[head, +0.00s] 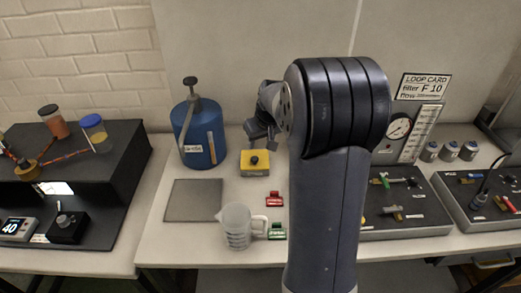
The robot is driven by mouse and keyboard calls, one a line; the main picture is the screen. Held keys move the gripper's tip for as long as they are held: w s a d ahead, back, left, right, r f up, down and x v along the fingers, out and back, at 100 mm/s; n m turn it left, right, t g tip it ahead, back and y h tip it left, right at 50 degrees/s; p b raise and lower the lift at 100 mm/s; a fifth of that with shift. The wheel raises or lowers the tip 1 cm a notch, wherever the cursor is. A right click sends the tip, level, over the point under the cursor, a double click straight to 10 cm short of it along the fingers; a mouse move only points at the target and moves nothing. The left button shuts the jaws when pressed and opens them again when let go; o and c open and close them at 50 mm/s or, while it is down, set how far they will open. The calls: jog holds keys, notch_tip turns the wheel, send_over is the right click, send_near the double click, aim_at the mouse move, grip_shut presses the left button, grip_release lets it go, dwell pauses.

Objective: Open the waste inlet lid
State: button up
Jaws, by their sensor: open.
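A yellow square block with a black knob on top (255,168) sits on the white bench, left of my arm. It looks like the waste inlet with its lid, but I can read no label on it. The knob is on top and the block looks closed. My gripper (261,138) is open and empty, pointing down just above and behind the knob in the picture. I cannot tell the exact gap between fingers and knob. My arm hides part of the bench to the right.
A blue cylinder with a pump handle (200,140) stands left of the block. A gauge panel (405,133) and black boards (400,205) are at the right.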

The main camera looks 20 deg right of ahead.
aim_at(255, 158)
jog(key=p+x, duration=0.1)
jog(key=x, duration=0.9)
jog(key=shift+w+f+p, duration=0.1)
jog(key=shift+f+p, duration=0.05)
jog(key=shift+p, duration=0.25)
jog(key=shift+c, duration=0.5)
grip_shut()
